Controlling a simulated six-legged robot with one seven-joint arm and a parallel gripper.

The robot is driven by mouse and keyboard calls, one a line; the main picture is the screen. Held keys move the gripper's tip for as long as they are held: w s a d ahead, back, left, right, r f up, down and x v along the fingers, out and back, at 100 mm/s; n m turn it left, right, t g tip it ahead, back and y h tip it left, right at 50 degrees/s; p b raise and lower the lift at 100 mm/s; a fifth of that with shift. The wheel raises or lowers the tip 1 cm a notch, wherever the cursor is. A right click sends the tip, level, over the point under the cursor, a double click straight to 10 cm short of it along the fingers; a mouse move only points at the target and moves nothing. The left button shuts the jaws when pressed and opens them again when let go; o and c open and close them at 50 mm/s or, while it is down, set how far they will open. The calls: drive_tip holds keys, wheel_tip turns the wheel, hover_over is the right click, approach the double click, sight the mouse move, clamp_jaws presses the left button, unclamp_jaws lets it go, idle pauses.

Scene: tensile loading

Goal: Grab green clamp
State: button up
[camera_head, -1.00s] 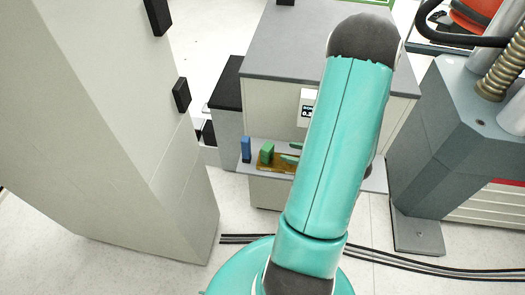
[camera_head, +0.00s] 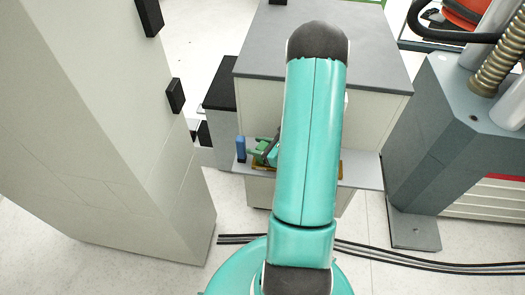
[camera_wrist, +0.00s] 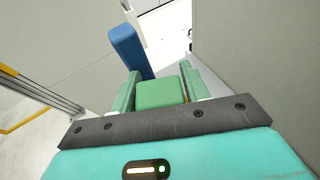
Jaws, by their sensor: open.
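The green clamp (camera_wrist: 160,93) is a green block in the middle of the wrist view, between the two light green fingers of my gripper (camera_wrist: 160,72). The fingers are open, one on each side of it; a gap shows on the right, and contact on the left is hard to tell. In the head view, the green clamp (camera_head: 258,146) is partly hidden by my gripper, on a brown base on the grey shelf (camera_head: 367,172).
A blue block (camera_head: 241,148) stands just left of the green clamp; it also shows in the wrist view (camera_wrist: 128,48). A grey-topped cabinet (camera_head: 255,50) rises behind the shelf. A tall pale cabinet (camera_head: 100,130) stands left, a dark grey machine (camera_head: 430,140) right. Black cables (camera_head: 400,261) cross the floor.

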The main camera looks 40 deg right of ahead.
drive_tip(key=c, duration=0.7)
drive_tip(key=shift+c, duration=0.2)
